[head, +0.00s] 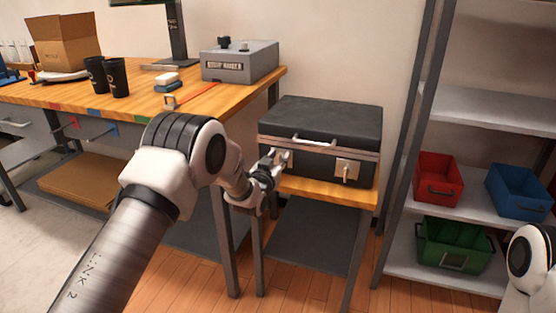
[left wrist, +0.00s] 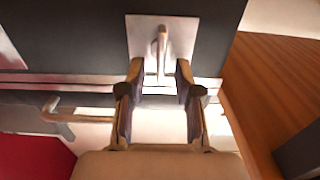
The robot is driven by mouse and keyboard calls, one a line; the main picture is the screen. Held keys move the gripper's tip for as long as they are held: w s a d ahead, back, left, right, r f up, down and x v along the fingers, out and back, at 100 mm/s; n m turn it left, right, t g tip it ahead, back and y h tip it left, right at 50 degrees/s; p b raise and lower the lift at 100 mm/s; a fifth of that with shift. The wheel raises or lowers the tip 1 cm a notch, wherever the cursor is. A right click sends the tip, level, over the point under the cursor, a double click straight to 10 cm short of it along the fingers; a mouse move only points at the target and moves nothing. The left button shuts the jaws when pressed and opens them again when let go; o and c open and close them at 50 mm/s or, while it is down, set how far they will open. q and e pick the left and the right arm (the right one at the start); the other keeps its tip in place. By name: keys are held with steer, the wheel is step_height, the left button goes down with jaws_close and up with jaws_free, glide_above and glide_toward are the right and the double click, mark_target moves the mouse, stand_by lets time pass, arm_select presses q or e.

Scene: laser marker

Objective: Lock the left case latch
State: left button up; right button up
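The black case (head: 320,120) sits closed on a small wooden-topped stand, with a carry handle (head: 315,141) on its front. The left latch (head: 287,157) is at the front left of the case, partly hidden by my left gripper (head: 279,160). In the left wrist view, the latch's metal plate (left wrist: 186,35) carries a thin lever (left wrist: 162,48). My left gripper (left wrist: 159,88) has its fingers apart, with the lever's end just at the gap between the fingertips. Contact cannot be told. The right latch (head: 347,171) shows on the case front. My right gripper is out of view.
A workbench (head: 215,100) with a grey laser marker box (head: 240,62) and black cups (head: 107,76) stands left of the case. A shelf to the right holds red (head: 437,180), blue (head: 520,192) and green (head: 455,245) bins. Floor before the case is clear.

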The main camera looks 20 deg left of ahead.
arm_select(q)
jaws_close()
steer(key=shift+m, duration=0.3)
steer(key=m, duration=0.2)
steer(key=shift+d+m, duration=0.25)
steer(key=shift+m, duration=0.05)
steer(key=m, duration=0.3)
steer(key=shift+d+f+p, duration=0.2)
steer(key=shift+d+p, duration=0.1)
steer(key=shift+p, duration=0.1)
steer(key=m, duration=0.6)
steer(key=shift+d+f, duration=0.3)
steer(key=shift+f, duration=0.05)
steer(key=m, duration=0.3)
steer(key=f+m, duration=0.1)
steer(key=m, duration=0.1)
steer(key=shift+s+d+m, duration=0.1)
steer(key=shift+d+m, duration=0.05)
steer(key=shift+m, duration=0.25)
